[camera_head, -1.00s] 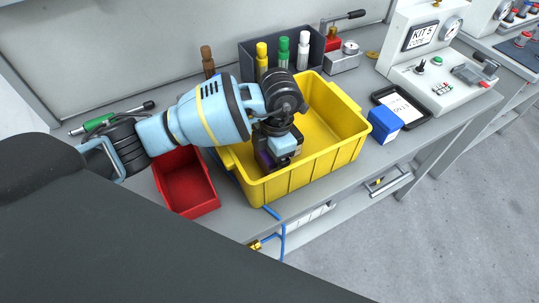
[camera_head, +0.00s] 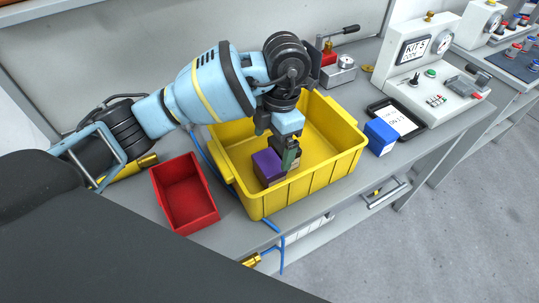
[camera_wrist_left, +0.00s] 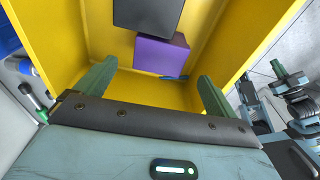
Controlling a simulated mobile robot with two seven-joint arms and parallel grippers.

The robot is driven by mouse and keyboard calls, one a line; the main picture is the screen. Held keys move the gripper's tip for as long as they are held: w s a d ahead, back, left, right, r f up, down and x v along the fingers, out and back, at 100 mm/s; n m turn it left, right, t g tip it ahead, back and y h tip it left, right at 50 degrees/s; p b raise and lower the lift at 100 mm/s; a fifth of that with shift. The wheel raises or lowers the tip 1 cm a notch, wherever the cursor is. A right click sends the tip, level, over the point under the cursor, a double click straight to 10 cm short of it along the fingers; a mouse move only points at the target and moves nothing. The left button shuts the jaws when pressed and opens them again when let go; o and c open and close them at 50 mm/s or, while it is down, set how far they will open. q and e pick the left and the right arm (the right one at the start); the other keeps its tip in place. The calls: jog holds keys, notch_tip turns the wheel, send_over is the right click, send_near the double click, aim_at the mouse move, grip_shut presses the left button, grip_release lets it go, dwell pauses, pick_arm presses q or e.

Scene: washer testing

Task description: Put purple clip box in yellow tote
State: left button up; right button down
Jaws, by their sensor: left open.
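The purple clip box (camera_head: 268,167) sits inside the yellow tote (camera_head: 325,178), near its front left part. In the left wrist view the purple box (camera_wrist_left: 163,55) lies beyond my fingers, clear of both, inside the yellow walls. My left gripper (camera_head: 288,162) is over the tote, beside the purple box. In the left wrist view its two green fingers (camera_wrist_left: 155,90) are spread wide with nothing between them. A dark grey box (camera_wrist_left: 148,14) lies beside the purple box in that view.
A red bin (camera_head: 186,195) stands left of the tote. A blue box (camera_head: 381,136) and a black tray with a label (camera_head: 398,118) lie to its right. A test panel (camera_head: 425,65) stands further right. A blue cable (camera_head: 283,250) hangs at the bench's front edge.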

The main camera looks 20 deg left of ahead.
pick_arm(q)
jog(key=shift+w+d+r, duration=0.1)
jog(key=shift+w+r, duration=0.05)
jog(key=shift+r, duration=1)
